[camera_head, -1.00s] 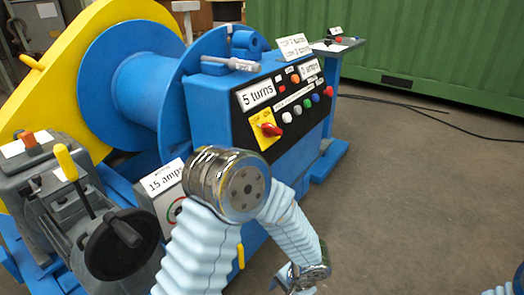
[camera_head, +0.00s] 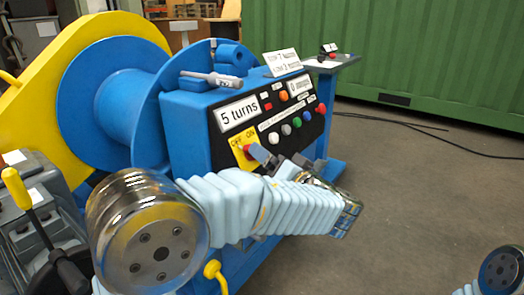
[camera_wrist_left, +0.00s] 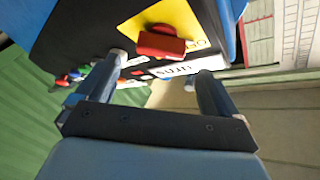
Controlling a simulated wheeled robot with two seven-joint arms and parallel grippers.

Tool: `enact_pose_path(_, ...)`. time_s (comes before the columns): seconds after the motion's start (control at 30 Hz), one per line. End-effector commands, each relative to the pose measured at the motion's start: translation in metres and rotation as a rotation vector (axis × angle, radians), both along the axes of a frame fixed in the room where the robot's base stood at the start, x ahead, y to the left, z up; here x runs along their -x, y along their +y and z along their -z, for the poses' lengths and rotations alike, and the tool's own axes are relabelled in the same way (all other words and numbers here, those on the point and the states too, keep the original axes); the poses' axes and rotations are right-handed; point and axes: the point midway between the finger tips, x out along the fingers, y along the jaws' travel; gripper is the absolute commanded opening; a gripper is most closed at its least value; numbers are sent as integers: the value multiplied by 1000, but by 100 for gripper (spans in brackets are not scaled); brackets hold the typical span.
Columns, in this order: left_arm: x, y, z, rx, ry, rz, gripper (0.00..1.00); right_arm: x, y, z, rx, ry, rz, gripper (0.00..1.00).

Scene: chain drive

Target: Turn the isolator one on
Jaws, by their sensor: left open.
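The isolator is a red rotary knob (camera_head: 247,151) on a yellow plate (camera_head: 239,159) marked OFF and ON, on the black front panel of the blue control box. In the left wrist view the red knob (camera_wrist_left: 162,43) shows ahead of the gap between the two fingers, with yellow plate around it. My left gripper (camera_head: 279,159) is open and empty, close in front of the plate; in the wrist view its fingers (camera_wrist_left: 160,68) stand apart. I cannot tell whether a finger touches the knob. In the head view a finger hides part of it. My right gripper is out of view.
A grey tool (camera_head: 210,79) lies on the box top. A blue drum (camera_head: 115,100) and yellow guard stand left.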

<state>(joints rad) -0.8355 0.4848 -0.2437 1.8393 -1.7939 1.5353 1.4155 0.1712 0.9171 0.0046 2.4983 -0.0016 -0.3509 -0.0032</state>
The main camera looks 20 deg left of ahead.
Motion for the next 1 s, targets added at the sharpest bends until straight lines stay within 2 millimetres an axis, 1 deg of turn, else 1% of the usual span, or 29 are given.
enact_pose_path(0.03,-7,8,-1,1,1,-3,95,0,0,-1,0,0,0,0)
enact_pose_path(0.1,-16,17,0,0,1,-3,95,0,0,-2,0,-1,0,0)
enact_pose_path(0.23,-27,28,0,0,1,-2,95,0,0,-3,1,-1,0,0)
enact_pose_path(0.4,-33,34,0,0,1,1,95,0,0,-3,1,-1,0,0)
enact_pose_path(0.63,-33,34,1,-1,2,1,95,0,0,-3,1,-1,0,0)
enact_pose_path(1.0,-33,34,1,1,2,1,39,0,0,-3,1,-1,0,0)
